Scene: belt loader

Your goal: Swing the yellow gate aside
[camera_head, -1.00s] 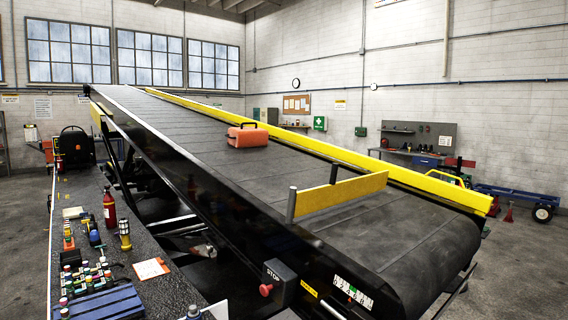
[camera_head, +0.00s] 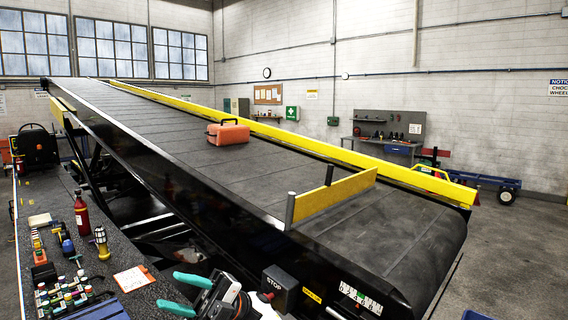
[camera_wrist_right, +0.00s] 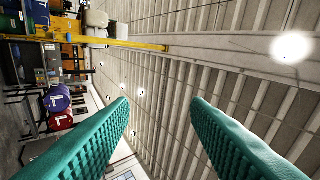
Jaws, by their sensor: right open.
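The yellow gate (camera_head: 335,197) is a flat yellow bar standing across the lower end of the black conveyor belt (camera_head: 400,238). A grey post (camera_head: 290,210) stands at its near end and a short dark post (camera_head: 329,175) rises from its top edge. My right gripper (camera_head: 183,292) shows at the bottom of the head view, left of the red stop button, with teal fingers apart and empty. It is well short of the gate. In the right wrist view the two teal fingers (camera_wrist_right: 160,115) are wide open with only ceiling and wall between them. My left gripper is not in view.
An orange case (camera_head: 228,133) lies on the belt. A stop box (camera_head: 279,287) is on the near belt side. A side bench (camera_head: 60,200) at left holds a red bottle (camera_head: 82,214), a yellow torch (camera_head: 102,243) and several small parts. A yellow rail (camera_head: 300,145) runs along the far side.

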